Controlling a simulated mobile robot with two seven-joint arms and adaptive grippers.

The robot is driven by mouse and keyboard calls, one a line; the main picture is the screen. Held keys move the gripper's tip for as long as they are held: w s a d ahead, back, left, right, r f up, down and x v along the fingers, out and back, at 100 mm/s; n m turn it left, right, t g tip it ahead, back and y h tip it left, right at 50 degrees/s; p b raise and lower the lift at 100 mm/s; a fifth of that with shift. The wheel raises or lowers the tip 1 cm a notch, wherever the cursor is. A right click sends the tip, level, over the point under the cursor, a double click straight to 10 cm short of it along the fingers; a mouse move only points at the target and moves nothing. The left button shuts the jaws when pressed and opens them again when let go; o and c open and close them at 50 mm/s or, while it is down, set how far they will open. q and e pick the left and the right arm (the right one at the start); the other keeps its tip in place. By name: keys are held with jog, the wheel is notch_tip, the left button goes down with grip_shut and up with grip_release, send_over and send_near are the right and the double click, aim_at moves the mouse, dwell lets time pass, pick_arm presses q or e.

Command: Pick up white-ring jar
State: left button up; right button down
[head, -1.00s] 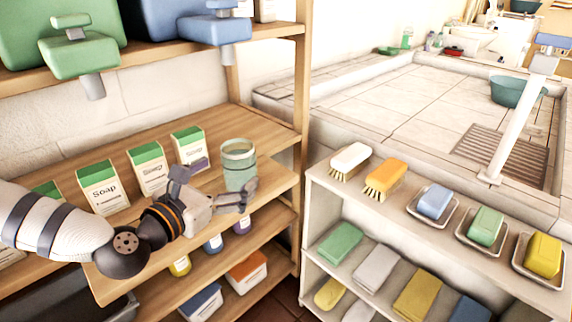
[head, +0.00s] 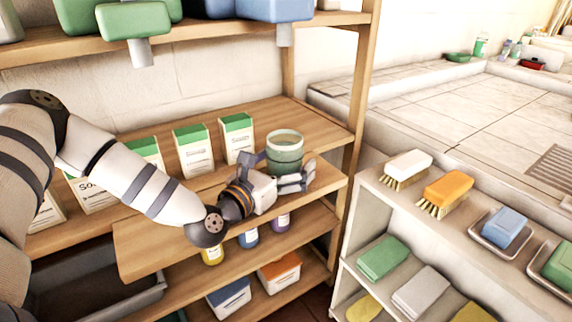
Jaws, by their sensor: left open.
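The white-ring jar (head: 285,149) is a green cylinder with a pale band below its rim. It stands upright on the middle wooden shelf (head: 142,247), near its right end. My left gripper (head: 287,161) is open, just in front of the jar. One finger is at the jar's left side and the other at its right front, with the jar's lower part between and behind them. The gripper partly hides the jar's base. I cannot tell whether a finger touches it. My right gripper is not in view.
Green-topped soap boxes (head: 237,138) stand left of the jar. A wooden post (head: 358,95) rises to its right. Pump bottles (head: 140,22) hang over the upper shelf's edge. Small bottles (head: 280,220) stand below. Brushes (head: 446,192) and soaps fill the right-hand unit.

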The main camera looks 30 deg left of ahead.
pick_arm(q)
jog(key=shift+r, duration=0.1)
jog(key=c, duration=1.8)
